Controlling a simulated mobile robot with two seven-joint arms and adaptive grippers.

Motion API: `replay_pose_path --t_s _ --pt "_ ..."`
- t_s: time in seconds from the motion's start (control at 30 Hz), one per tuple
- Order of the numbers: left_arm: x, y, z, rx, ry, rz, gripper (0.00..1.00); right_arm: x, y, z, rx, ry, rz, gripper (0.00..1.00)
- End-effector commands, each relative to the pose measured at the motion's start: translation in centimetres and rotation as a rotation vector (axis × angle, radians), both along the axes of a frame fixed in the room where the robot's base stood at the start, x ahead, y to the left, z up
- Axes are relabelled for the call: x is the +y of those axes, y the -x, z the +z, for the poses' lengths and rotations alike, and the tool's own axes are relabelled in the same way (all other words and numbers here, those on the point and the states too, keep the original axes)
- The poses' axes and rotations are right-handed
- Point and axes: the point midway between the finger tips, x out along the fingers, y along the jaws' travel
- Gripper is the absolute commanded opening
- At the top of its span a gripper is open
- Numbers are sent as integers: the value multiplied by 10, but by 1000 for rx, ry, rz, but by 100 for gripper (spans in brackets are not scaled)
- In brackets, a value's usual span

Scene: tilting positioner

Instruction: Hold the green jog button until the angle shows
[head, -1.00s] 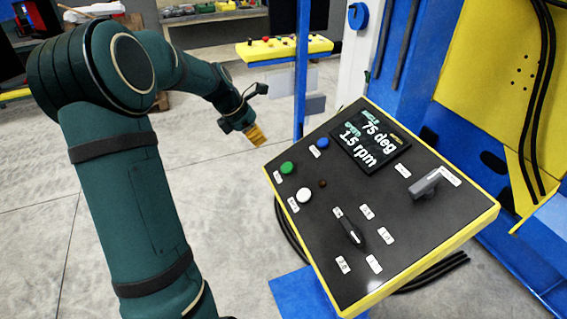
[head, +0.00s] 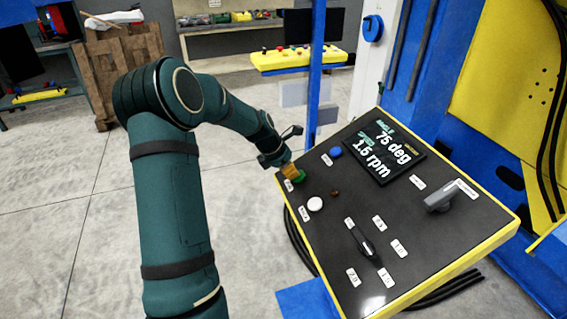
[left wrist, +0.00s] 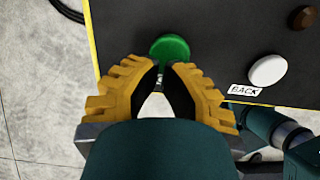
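The green jog button (head: 300,178) is on the upper left corner of the tilted black control panel (head: 330,240). My left gripper (head: 291,172) is at this button, with its yellow fingers drawn together and nothing between them. In the left wrist view the green button (left wrist: 170,47) shows just beyond the fingertips (left wrist: 165,66). I cannot tell whether they touch it or whether it is pressed in. The display (head: 379,146) reads 75 deg and 1.5 rpm. My right gripper is not in view.
A white button (head: 315,204), labelled BACK in the left wrist view, is near the green one. A blue button (head: 336,152), a black knob (head: 363,241) and a grey lever (head: 440,197) are also on the panel. A blue post (head: 316,80) stands behind.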

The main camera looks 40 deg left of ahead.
Motion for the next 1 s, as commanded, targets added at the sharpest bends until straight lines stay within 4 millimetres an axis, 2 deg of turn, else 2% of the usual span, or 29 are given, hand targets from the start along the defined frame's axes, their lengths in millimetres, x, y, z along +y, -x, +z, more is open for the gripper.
replay_pose_path --t_s 0.17,0.53,0.77,1.0 --pt "-2 -4 -9 1 0 0 0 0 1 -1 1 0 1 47" --pt "-2 -5 -10 0 0 0 0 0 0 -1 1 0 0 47" --pt "-7 -12 -26 2 1 -1 0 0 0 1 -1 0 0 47" --pt "-7 -12 -29 4 2 -2 0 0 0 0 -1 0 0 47"
